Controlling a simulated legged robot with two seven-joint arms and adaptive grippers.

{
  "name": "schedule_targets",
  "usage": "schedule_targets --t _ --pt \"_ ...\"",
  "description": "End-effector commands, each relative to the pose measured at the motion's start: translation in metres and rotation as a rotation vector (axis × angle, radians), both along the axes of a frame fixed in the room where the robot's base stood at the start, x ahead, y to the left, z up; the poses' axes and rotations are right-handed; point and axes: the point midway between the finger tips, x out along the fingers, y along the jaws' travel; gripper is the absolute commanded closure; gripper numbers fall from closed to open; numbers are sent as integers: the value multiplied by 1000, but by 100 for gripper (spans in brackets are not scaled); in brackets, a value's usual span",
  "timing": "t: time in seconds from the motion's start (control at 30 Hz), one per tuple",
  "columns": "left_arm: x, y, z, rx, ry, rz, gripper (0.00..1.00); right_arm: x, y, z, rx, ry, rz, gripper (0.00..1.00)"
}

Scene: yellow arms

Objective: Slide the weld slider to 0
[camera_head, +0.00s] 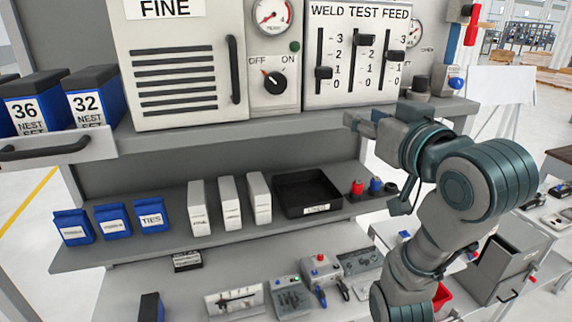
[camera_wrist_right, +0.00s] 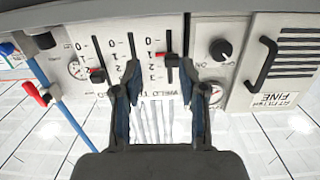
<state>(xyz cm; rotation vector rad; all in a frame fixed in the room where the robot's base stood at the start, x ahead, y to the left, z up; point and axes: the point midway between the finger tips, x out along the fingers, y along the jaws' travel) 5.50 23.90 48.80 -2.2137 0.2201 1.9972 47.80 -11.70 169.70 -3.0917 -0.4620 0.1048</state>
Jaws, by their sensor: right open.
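The white WELD TEST FEED panel (camera_head: 343,93) stands on the upper shelf in the head view, with three vertical slots. The weld slider (camera_head: 323,73) is in the leftmost slot, its knob close to the 1 mark, above 0. In the right wrist view the panel is upside down and the weld slider (camera_wrist_right: 170,57) shows its red-trimmed knob between and beyond the fingertips. My right gripper (camera_head: 362,122) is below the panel, in front of the shelf edge, open and apart from the slider. It also shows in the right wrist view (camera_wrist_right: 159,82). My left gripper is not seen.
The test slider (camera_head: 365,40) is near 3 and the feed slider (camera_head: 394,56) near 2. Left of the panel are the OFF/ON knob (camera_head: 274,83) and the FINE cabinet (camera_head: 175,75). A black tray (camera_head: 307,190) lies on the lower shelf.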

Motion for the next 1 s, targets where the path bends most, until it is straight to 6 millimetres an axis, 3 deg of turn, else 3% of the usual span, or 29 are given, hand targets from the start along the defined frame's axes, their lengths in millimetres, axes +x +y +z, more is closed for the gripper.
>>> schedule_targets --t 0.03,0.1,0.27,0.43,0.8,1.0 --pt "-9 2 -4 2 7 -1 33 -15 3 20 -1 -28 7 58" --pt "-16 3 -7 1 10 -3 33 -29 6 36 -3 -50 13 58" --pt "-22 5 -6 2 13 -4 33 -32 9 48 -4 -64 18 58" --pt "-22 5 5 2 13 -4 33 -6 18 48 -5 -62 19 58" --pt "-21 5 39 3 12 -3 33 76 45 50 -5 -64 18 58" --pt "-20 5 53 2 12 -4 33 110 56 50 -5 -66 19 58"
